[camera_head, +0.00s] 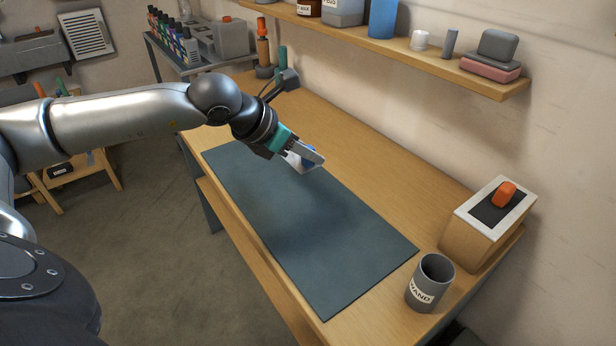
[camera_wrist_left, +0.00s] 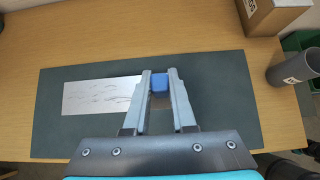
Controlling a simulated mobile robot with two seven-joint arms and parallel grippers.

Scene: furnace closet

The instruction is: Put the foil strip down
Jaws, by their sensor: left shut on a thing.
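The foil strip (camera_wrist_left: 98,96) is a thin, shiny silver sheet with faint wavy marks, seen in the left wrist view over the left part of the dark mat (camera_wrist_left: 225,95). Its right end runs in between my left fingers, where a blue block (camera_wrist_left: 159,82) sits. My left gripper (camera_wrist_left: 160,76) is shut on this blue piece, which seems to belong to the strip. In the head view my left gripper (camera_head: 314,155) is low at the mat's far edge, hiding most of the strip. I cannot tell whether the strip touches the mat (camera_head: 300,225). My right gripper is not in view.
A grey cup (camera_head: 430,284) and a tan box (camera_head: 485,225) with an orange knob stand at the workbench's right end. A shelf (camera_head: 400,45) with bottles and boxes hangs on the wall above. The middle and near part of the mat are clear.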

